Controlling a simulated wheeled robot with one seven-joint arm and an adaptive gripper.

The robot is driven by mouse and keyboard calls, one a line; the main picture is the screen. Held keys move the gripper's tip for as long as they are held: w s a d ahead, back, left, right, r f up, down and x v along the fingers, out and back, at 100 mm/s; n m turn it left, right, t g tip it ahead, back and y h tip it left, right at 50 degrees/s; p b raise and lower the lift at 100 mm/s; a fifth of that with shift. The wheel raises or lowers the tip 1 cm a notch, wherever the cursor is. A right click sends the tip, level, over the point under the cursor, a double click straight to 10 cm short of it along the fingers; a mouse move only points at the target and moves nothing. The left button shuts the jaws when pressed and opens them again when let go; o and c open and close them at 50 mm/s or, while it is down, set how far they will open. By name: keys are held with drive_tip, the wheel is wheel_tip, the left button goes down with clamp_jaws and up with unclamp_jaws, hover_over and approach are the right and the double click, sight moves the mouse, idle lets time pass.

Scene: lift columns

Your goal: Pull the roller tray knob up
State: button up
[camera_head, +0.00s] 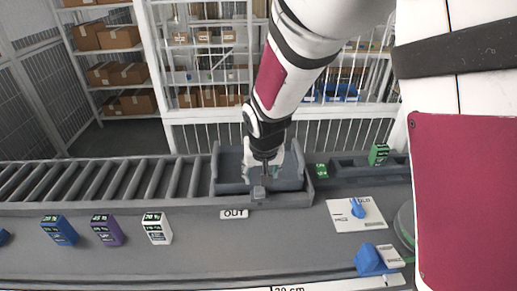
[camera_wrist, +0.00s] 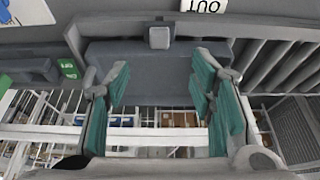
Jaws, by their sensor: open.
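The grey roller tray (camera_head: 229,187) sits at the right end of the roller track, behind the OUT label. Its knob (camera_head: 258,194) is a small grey block at the tray's near edge. In the wrist view the knob (camera_wrist: 159,37) is at the top middle, on the edge of the tray (camera_wrist: 125,53). My gripper (camera_head: 264,170) points down over the tray, just behind the knob in the picture. In the wrist view my gripper (camera_wrist: 162,78) has its teal-padded fingers spread wide, with nothing between them. The knob lies beyond the fingertips; contact is not visible.
Rollers (camera_head: 110,183) run left of the tray. Blue (camera_head: 59,230), purple (camera_head: 108,230) and white (camera_head: 157,228) boxes stand on the near counter. Green boxes (camera_head: 379,155) are at the right. A white plate with a blue dial (camera_head: 357,208) and a blue block (camera_head: 369,260) lie nearer.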

sight(260, 192)
drive_tip(key=x, duration=1.4)
drive_tip(key=shift+w+b, duration=0.1)
drive_tip(key=shift+b, duration=0.3)
drive_tip(key=shift+c, duration=0.2)
